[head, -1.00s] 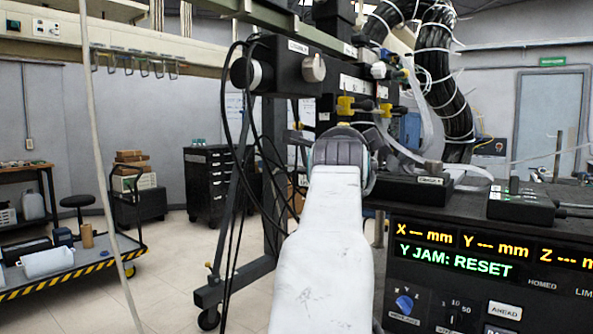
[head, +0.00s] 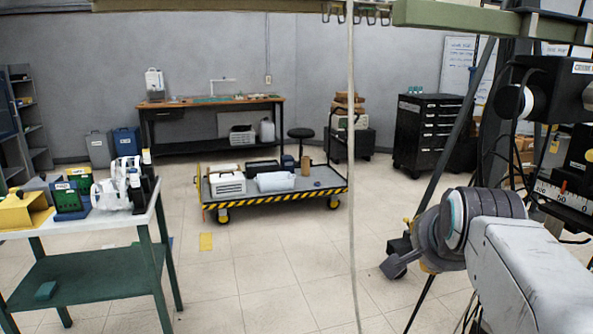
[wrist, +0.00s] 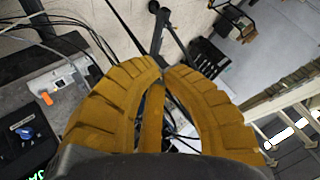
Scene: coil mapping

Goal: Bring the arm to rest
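My arm (head: 520,265) reaches in from the lower right of the head view, its round dark joint (head: 484,217) beside the black machine frame. In the wrist view my gripper (wrist: 163,66) shows two ribbed yellow fingers with tips drawn together. I see nothing held between them. The camera looks down past the fingers to cables, a frame leg and the pale floor.
The machine (head: 545,100) stands close at right. A striped cart (head: 330,184) and a workbench (head: 230,102) stand further back. A green table (head: 95,275) with instruments is at left. A pale vertical cord (head: 352,200) hangs mid-view. Open floor lies between.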

